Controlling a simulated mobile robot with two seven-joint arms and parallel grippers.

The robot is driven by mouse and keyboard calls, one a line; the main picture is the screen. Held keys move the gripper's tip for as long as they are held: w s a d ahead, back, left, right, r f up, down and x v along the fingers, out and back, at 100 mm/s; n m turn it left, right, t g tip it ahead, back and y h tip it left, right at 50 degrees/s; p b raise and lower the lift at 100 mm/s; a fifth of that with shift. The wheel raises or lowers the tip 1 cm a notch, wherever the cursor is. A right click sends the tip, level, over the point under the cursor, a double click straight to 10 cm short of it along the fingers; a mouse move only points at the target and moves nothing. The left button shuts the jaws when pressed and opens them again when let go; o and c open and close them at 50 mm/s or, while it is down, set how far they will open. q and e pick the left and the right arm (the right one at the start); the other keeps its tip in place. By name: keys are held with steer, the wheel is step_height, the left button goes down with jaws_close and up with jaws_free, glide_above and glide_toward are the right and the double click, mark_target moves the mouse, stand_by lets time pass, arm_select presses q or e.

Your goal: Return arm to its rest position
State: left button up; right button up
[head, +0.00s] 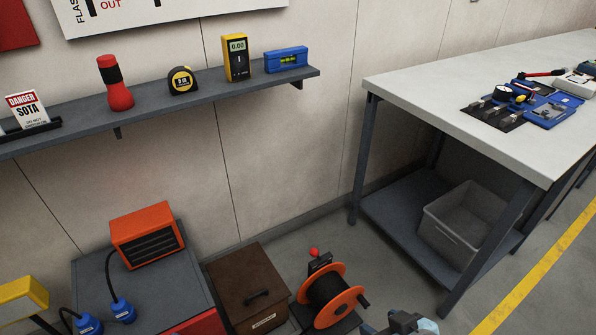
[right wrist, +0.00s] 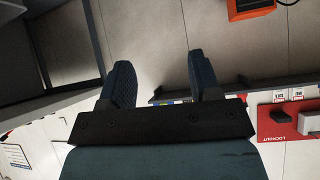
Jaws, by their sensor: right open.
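My right gripper (right wrist: 161,76) is open in the right wrist view, with its two dark fingers spread apart and nothing between them. Pale wall shows behind the gap. In the head view only a small grey-blue part of my right arm or gripper shows at the bottom edge, right of the cable reel; its fingers cannot be made out there. My left gripper is in neither view.
A wall shelf (head: 215,88) holds a red flashlight (head: 115,83), tape measure (head: 183,81), yellow multimeter (head: 236,58) and blue level (head: 286,60). A workbench (head: 450,95) stands right, a grey bin (head: 465,222) beneath. An orange cable reel (head: 343,270) and brown box (head: 247,285) stand low.

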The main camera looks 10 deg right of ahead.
steer(key=w+a+r+t+y+b, duration=0.2)
steer(key=w+a+t+y+b, duration=0.1)
steer(key=a+t+y+b, duration=0.3)
arm_select(q)
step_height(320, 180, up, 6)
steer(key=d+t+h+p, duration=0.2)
steer(key=p, duration=0.2)
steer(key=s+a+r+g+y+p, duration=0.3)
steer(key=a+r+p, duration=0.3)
steer(key=p, duration=2.6)
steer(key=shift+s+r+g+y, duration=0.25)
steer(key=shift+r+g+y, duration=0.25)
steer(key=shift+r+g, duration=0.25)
arm_select(e)
steer(key=s+d+r+g+h, duration=0.4)
steer(key=d+r+h, duration=0.1)
steer(key=r, duration=0.5)
steer(key=shift+d+h, duration=0.35)
steer(key=shift+h, duration=0.05)
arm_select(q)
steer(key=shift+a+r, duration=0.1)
arm_select(e)
steer(key=shift+s+r, duration=0.1)
